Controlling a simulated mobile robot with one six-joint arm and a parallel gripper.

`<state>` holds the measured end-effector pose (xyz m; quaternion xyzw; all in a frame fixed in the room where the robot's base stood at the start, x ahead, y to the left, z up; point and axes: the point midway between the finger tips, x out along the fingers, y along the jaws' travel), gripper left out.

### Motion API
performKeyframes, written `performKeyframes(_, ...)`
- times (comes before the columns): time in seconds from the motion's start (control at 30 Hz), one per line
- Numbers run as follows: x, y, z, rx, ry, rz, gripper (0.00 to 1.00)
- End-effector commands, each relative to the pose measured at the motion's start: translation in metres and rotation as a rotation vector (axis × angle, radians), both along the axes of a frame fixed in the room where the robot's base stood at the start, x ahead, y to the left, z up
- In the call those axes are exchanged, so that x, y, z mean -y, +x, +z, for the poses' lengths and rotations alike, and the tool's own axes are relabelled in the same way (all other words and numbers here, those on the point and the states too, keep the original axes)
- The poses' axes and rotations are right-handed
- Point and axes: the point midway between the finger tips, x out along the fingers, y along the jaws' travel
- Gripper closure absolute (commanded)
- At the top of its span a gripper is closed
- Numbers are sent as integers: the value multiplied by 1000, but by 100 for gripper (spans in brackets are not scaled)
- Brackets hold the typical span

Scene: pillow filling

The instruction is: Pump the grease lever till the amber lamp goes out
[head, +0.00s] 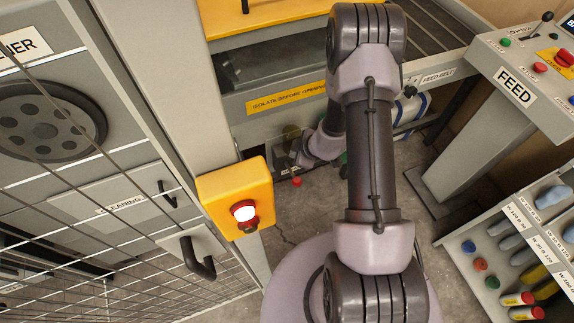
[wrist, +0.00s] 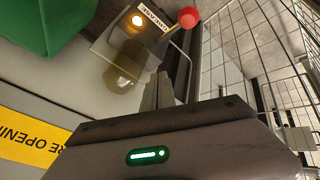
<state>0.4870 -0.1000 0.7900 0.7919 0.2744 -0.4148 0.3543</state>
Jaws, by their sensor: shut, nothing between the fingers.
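The grease lever's red ball knob (wrist: 188,17) is at the top of the wrist view, with its thin rod beside a labelled plate. It also shows low in the head view (head: 296,181). The amber lamp (wrist: 138,20) glows on that plate, so it is lit. A brownish see-through grease cup (wrist: 122,78) hangs below the plate. My gripper (wrist: 165,88) is shut and empty, its fingers pointing toward the plate and lever. It appears apart from the knob; whether it touches the rod I cannot tell. In the head view my arm partly hides this area.
A wire mesh guard (wrist: 245,45) is close on the right in the wrist view. A large green block (wrist: 45,25) is at its upper left. In the head view, a yellow box with a red-ringed white light (head: 235,195) and the FEED console (head: 515,85) flank my arm.

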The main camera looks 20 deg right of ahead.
Motion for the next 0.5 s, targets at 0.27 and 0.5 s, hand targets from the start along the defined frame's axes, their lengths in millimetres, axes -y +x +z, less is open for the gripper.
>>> performKeyframes(0.27,0,0,-1,0,1,-1,100)
performKeyframes(0.5,0,-2,-12,0,-1,1,100)
